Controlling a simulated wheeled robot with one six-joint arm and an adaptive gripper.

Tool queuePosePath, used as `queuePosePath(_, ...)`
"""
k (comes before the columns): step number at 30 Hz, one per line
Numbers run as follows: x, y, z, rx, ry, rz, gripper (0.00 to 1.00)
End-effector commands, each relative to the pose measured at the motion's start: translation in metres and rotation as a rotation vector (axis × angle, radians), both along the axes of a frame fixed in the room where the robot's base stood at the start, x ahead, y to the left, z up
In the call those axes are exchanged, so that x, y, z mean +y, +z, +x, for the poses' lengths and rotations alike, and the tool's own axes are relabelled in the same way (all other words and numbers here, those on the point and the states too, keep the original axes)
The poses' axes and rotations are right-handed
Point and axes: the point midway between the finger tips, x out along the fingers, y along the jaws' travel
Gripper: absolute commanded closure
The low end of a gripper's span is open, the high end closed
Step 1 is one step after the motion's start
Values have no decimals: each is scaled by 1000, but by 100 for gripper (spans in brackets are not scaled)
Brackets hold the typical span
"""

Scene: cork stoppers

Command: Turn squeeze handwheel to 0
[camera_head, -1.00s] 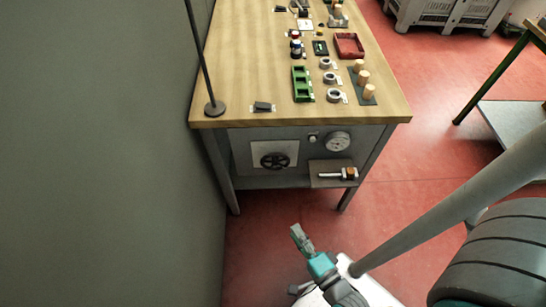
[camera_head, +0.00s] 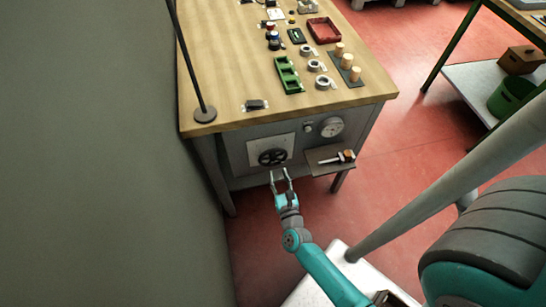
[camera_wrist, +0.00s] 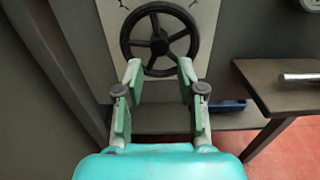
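The squeeze handwheel (camera_head: 272,157) is a black spoked wheel on a pale square plate (camera_head: 287,143) on the front of the workbench. In the wrist view the handwheel (camera_wrist: 159,40) fills the upper middle, with dark marks on the plate above it. My gripper (camera_head: 280,173) is just in front of and below the wheel. In the wrist view my gripper (camera_wrist: 158,72) is open, its two green-padded fingers apart and empty. The fingertips overlap the lower rim in the picture; I cannot tell whether they touch it. No pointer or number is readable.
A round gauge (camera_head: 331,127) is right of the plate. A small side shelf (camera_head: 318,168) sticks out to the right with a metal-and-wood tool (camera_head: 338,157) on it. A wall (camera_head: 80,150) stands close on the left. The wooden benchtop (camera_head: 225,60) carries trays, rings and corks.

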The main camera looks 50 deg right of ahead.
Motion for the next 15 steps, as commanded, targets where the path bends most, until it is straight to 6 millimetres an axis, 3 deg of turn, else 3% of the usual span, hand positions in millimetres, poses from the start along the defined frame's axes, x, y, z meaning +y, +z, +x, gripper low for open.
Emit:
queuePosePath(9, -32, 1, 47, 1, -1, -3, 61)
queuePosePath(15, -43, 0, 65, 2, 1, -2, 61)
